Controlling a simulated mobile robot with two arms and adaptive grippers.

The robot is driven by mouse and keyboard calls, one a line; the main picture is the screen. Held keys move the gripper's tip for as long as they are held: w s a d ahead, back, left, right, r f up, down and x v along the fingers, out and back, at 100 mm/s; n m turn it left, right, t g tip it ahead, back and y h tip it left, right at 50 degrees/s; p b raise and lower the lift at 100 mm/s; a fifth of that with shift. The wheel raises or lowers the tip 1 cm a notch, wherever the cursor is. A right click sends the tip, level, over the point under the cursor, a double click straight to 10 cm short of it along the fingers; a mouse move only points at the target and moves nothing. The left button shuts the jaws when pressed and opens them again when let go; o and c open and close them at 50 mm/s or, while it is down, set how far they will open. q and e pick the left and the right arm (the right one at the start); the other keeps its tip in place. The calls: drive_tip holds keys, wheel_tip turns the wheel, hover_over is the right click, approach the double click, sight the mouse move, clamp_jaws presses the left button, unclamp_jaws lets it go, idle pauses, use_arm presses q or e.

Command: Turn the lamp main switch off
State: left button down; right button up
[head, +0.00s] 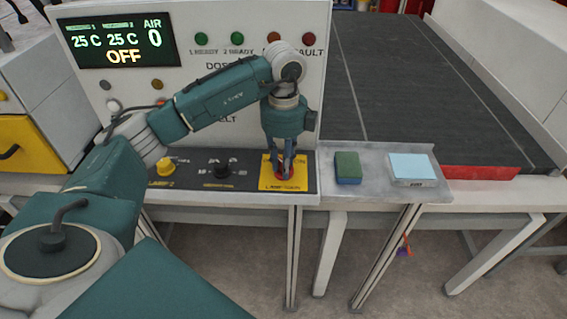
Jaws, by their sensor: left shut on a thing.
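The lamp main switch (285,176) is a red knob on a yellow plate (269,184), at the right end of the dark control strip. The plate's label is partly covered; "ON" shows at its upper right. My left gripper (285,170) points down over the plate and is shut on the red knob. Its fingers hide much of the knob, so I cannot tell which way it is turned. My right gripper is not in view.
A black knob (222,171) and a yellow knob (166,165) sit left on the strip. The upright panel's display (117,41) reads 25 C, 25 C, AIR 0, OFF. A green-and-blue block (348,167) and a light-blue pad (411,167) lie right, before the dark conveyor (420,90).

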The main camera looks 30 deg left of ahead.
use_arm(q)
drive_tip(key=shift+w+r, duration=0.1)
drive_tip(key=shift+r, duration=0.05)
drive_tip(key=c, duration=1.5)
unclamp_jaws()
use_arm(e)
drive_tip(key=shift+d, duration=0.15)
use_arm(q)
wheel_tip(320, 180, up, 12)
